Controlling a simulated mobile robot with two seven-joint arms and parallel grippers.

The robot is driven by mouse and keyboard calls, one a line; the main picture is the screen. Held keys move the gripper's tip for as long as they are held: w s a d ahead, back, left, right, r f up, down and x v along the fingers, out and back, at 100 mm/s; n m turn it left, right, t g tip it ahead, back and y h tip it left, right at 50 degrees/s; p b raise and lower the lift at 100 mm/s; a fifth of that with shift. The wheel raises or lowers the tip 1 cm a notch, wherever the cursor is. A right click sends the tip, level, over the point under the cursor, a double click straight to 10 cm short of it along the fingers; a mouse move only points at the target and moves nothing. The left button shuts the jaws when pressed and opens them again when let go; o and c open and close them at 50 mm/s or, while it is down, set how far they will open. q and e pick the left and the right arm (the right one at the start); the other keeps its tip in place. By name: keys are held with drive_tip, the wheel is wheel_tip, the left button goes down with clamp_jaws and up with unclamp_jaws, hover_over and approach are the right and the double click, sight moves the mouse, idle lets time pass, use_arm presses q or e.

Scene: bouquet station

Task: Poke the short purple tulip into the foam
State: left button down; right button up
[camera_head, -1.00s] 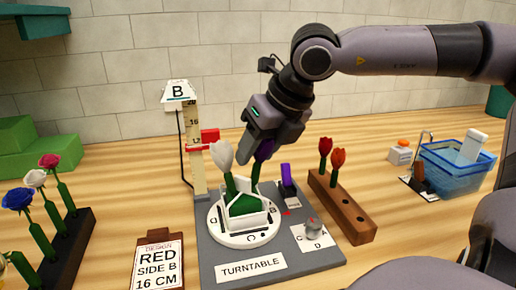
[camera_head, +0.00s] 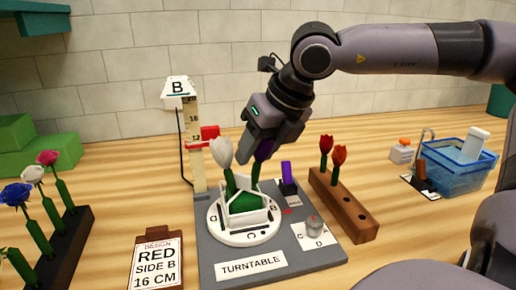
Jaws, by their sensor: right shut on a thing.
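The purple tulip (camera_head: 264,149) is upright, its head between the fingers of my right gripper (camera_head: 252,150), which is shut on it. Its green stem (camera_head: 255,174) goes down behind the white box's wall, at the green foam (camera_head: 243,202); I cannot tell how deep the stem sits. The foam is in a white box on the round white turntable (camera_head: 236,238). A white tulip (camera_head: 221,152) stands in the foam to the left of the purple one. My left gripper is not in view.
A wooden block (camera_head: 347,212) with two red tulips stands right of the turntable base. A height post (camera_head: 193,150) with a red slider stands behind left. A dark rack (camera_head: 66,250) of roses is at left, a blue basket (camera_head: 455,165) at right. A clipboard (camera_head: 157,262) lies in front.

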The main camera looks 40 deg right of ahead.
drive_tip(key=shift+f+b, duration=0.25)
drive_tip(key=shift+b, duration=0.25)
idle(0.8)
idle(0.6)
drive_tip(key=o, duration=0.8)
drive_tip(key=shift+c, duration=0.2)
drive_tip(key=p+v, duration=0.2)
drive_tip(key=v, duration=0.4)
drive_tip(key=shift+r, duration=0.2)
idle(0.6)
drive_tip(key=shift+s, duration=0.15)
drive_tip(key=o, duration=0.6)
drive_tip(key=shift+c, duration=0.2)
